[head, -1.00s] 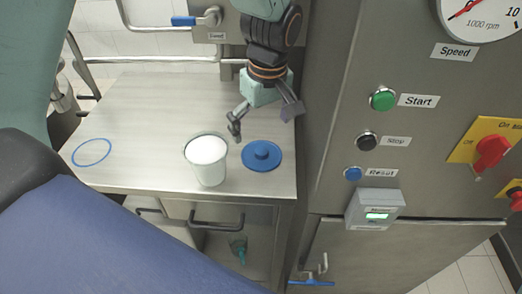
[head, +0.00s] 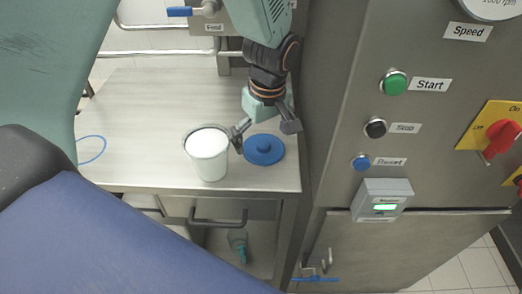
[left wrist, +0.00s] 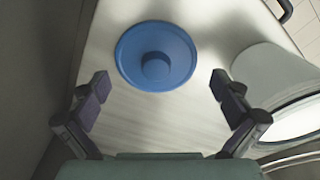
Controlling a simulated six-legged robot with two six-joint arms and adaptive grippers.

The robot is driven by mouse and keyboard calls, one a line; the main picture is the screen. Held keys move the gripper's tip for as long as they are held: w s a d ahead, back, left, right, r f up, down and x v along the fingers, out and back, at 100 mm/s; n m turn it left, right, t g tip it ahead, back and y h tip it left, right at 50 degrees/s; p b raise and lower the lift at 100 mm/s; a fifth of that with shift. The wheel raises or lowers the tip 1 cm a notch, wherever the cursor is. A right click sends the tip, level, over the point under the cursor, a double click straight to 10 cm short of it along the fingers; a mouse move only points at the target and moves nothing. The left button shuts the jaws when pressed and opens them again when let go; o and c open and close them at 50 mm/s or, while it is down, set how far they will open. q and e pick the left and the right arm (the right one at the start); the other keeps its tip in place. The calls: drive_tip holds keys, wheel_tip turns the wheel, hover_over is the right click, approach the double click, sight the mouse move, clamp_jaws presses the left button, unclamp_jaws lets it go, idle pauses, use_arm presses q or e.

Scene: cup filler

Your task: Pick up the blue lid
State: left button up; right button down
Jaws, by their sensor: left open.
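The blue lid (head: 264,150) is a flat disc with a round knob on top. It lies on the steel table near its right front corner. In the left wrist view the lid (left wrist: 156,57) is ahead of the fingers, centred between them. My left gripper (head: 264,135) is open and empty, its two fingers spread above and behind the lid. The fingers (left wrist: 160,90) show clear of the lid in the wrist view. A white cup (head: 208,157) filled with something white stands just left of the lid, close to one finger. My right gripper is not in view.
The steel table (head: 140,120) is mostly clear on its left, with a blue ring mark (head: 91,149) there. A machine panel with buttons, including green Start (head: 394,82), rises close to the table's right side.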

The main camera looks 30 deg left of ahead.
use_arm(q)
drive_tip(key=shift+w+f, duration=0.1)
drive_tip(key=shift+f, duration=0.4)
drive_tip(key=shift+w+d, duration=0.2)
drive_tip(key=shift+d, duration=0.05)
drive_tip(key=shift+s+a+r, duration=0.1)
drive_tip(key=shift+s+a, duration=0.1)
drive_tip(key=shift+s, duration=0.05)
drive_tip(key=c, duration=0.4)
drive_tip(key=shift+w+d, duration=0.15)
drive_tip(key=shift+w, duration=0.05)
drive_tip(key=c, duration=0.6)
drive_tip(key=shift+s, duration=0.2)
drive_tip(key=c, duration=0.4)
drive_tip(key=shift+c, duration=1.3)
